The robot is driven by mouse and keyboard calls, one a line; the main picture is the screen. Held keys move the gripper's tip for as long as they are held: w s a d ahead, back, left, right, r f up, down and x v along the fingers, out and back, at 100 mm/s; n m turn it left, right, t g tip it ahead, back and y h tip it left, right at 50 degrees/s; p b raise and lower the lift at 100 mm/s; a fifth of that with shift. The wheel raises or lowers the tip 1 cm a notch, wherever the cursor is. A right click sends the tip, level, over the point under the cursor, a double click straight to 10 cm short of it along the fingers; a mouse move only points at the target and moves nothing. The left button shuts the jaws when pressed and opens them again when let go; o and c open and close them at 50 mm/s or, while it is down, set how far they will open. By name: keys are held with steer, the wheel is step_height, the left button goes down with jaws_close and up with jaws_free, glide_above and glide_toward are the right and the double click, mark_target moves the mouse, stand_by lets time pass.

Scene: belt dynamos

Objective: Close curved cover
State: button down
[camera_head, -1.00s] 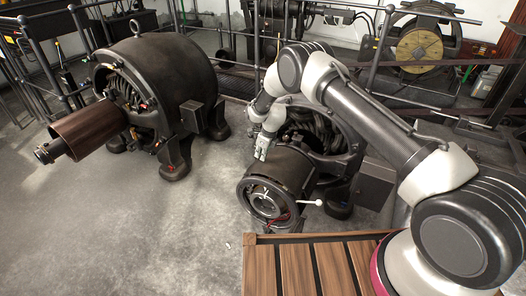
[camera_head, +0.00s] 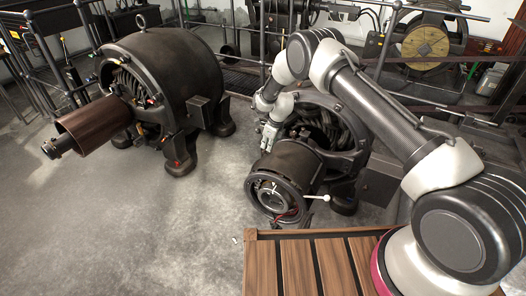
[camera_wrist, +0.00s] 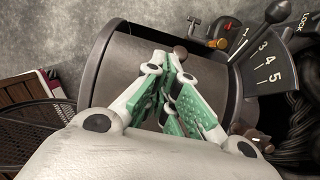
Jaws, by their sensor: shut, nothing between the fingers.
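The curved cover (camera_head: 292,160) appears to be the dark rounded shell on the near end of the right dynamo. In the wrist view its smooth grey curved face (camera_wrist: 118,72) lies behind my fingers, with a small brown round knob (camera_wrist: 180,52) just past the fingertips. My gripper (camera_head: 268,142) is at the cover's upper back side. In the wrist view my gripper (camera_wrist: 170,78) has its green-padded fingers together and empty. Whether the fingertips touch the cover or knob is unclear. The fingers hide part of the cover, and how far it stands open is hard to tell.
A numbered dial (camera_wrist: 265,60) with a black lever (camera_wrist: 262,28) stands right of the cover. A white-knobbed handle (camera_head: 318,198) sticks out at the dynamo's front. Another dynamo (camera_head: 165,75) stands left. A slatted wooden platform (camera_head: 300,270) lies in front. The left floor is clear.

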steer(key=w+a+r, duration=0.4)
steer(key=a+r, duration=0.2)
steer(key=a, duration=0.1)
steer(key=s+d+f+n+g+h, duration=0.1)
steer(key=s+d+n, duration=0.2)
steer(key=s+n, duration=0.25)
steer(key=s+d+n+g+h, duration=0.1)
steer(key=s+d+n+g, duration=0.2)
steer(key=n, duration=0.4)
steer(key=s+d+r+n, duration=0.4)
steer(key=s+d+r, duration=0.2)
steer(key=r, duration=0.3)
steer(key=s+d+r+n, duration=0.4)
steer(key=s+d+r, duration=0.15)
steer(key=r, duration=0.35)
steer(key=s+d+r+n, duration=0.3)
steer(key=s+d+r, duration=0.25)
steer(key=r, duration=0.35)
steer(key=s+d+r+t, duration=0.2)
steer(key=s+d+r, duration=0.3)
steer(key=s, duration=0.3)
steer(key=s+d+r+t, duration=0.2)
steer(key=s+d+r, duration=0.3)
steer(key=s, duration=0.4)
steer(key=s+d+r+t, duration=0.2)
steer(key=s+d+r, duration=0.3)
steer(key=s+r, duration=0.2)
steer(key=shift+s+d+r+t+h, duration=0.3)
steer(key=shift+s+d+t, duration=0.1)
steer(key=shift+s, duration=0.5)
